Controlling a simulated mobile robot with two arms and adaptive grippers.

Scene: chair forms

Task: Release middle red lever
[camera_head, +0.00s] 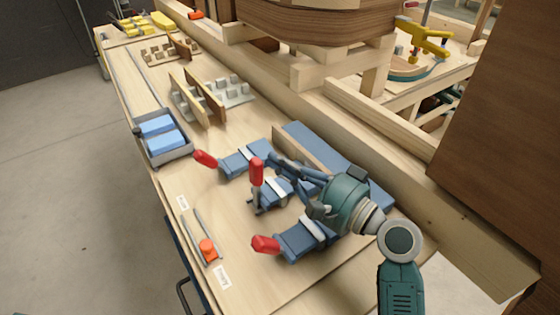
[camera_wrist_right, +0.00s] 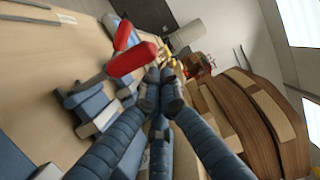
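The middle red lever (camera_head: 257,172) stands upright on its blue clamp (camera_head: 275,193). My right gripper (camera_head: 279,162) is just right of this lever, with its fingertips close to the lever's upper part; I cannot tell whether they touch. In the right wrist view the fingers of my right gripper (camera_wrist_right: 160,88) meet at their tips with nothing visible between them. A red lever (camera_wrist_right: 132,59) shows beside and beyond the tips there. The far red lever (camera_head: 205,158) and near red lever (camera_head: 264,244) lie low, pointing left. My left gripper is not in view.
A long blue block with a wooden strip (camera_head: 305,149) lies behind the clamps. A grey tray (camera_head: 168,153) with blue blocks stands at the left table edge. An orange-tipped tool (camera_head: 208,249) lies at the front left. Wooden holders (camera_head: 190,98) stand farther back.

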